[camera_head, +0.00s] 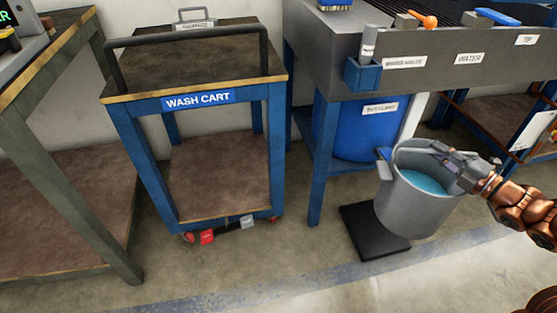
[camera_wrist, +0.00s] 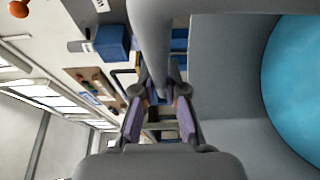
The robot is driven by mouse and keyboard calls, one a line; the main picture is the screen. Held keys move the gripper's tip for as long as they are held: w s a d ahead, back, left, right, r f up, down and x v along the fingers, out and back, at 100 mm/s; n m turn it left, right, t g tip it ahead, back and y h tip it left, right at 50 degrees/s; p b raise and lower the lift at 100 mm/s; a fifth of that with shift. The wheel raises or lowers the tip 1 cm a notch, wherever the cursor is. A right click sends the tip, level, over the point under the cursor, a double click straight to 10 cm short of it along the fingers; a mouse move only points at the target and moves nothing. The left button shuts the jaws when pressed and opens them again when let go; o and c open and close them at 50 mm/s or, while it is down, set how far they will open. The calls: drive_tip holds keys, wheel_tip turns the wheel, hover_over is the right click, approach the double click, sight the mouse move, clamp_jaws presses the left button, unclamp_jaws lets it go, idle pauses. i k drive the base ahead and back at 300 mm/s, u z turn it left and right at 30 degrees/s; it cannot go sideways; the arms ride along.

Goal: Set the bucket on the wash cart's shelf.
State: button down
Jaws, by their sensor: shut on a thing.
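The grey bucket (camera_head: 405,208) holds blue liquid (camera_head: 425,182) and is at the right, overlapping the black floor pad in the head view. It looks raised above the pad, but the gap is hard to judge. My gripper (camera_head: 445,155) is shut on the bucket at its top. In the wrist view the fingers (camera_wrist: 160,118) close around the grey handle, with the bucket's wall (camera_wrist: 225,100) and the liquid (camera_wrist: 300,85) to the right. The blue-framed wash cart (camera_head: 112,130) stands left of centre. Its brown lower shelf (camera_head: 220,175) is empty.
The black pad (camera_head: 365,240) lies on the floor. A blue barrel (camera_head: 350,130) stands under the grey sink bench (camera_head: 345,35), whose blue leg (camera_head: 318,185) is between cart and bucket. A workbench (camera_head: 60,65) is at left. Red and grey items (camera_head: 207,236) show under the cart's front edge.

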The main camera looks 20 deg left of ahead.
sight(222, 180)
drive_tip(key=z, duration=1)
drive_tip(key=k, duration=1.65)
drive_tip(key=u, duration=2.2)
drive_tip(key=i, duration=0.65)
